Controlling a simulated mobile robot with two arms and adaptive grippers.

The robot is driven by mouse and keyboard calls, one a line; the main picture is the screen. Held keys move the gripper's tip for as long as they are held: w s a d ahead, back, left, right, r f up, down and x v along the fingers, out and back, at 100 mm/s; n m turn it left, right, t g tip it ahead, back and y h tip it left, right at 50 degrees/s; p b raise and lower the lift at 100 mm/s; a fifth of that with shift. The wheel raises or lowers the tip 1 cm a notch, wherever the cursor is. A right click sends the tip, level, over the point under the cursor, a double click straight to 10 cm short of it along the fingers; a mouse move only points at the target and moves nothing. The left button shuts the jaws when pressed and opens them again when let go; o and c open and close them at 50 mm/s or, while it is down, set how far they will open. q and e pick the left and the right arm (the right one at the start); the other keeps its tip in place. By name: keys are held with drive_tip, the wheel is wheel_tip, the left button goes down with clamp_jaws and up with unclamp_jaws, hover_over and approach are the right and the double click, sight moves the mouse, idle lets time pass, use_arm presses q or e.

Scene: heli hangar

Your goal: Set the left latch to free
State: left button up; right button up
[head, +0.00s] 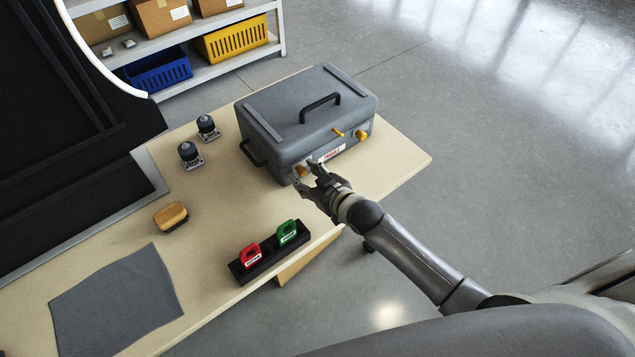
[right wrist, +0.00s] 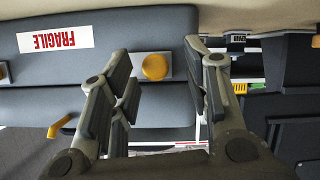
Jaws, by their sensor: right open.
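A grey case (head: 305,105) with a black top handle stands shut on the table. Its left latch (head: 302,170), yellow on a metal plate at the lid seam, is partly hidden behind my right gripper (head: 309,176). In the right wrist view, which is upside down, the latch's rounded yellow knob (right wrist: 154,66) shows beyond and between the open fingers of my gripper (right wrist: 160,88). I see no contact with it. The right latch (head: 362,135) is at the case's other front end. My left gripper is out of view.
A red-and-white label (head: 331,154) is between the latches. A black holder (head: 270,262) with red and green tags is at the table's front edge. Two dark knobbed fixtures (head: 190,153) (head: 207,126), a yellow block (head: 171,216) and a grey cloth (head: 115,298) lie left.

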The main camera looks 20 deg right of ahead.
drive_tip(key=v, duration=1.1)
drive_tip(key=shift+s, duration=0.3)
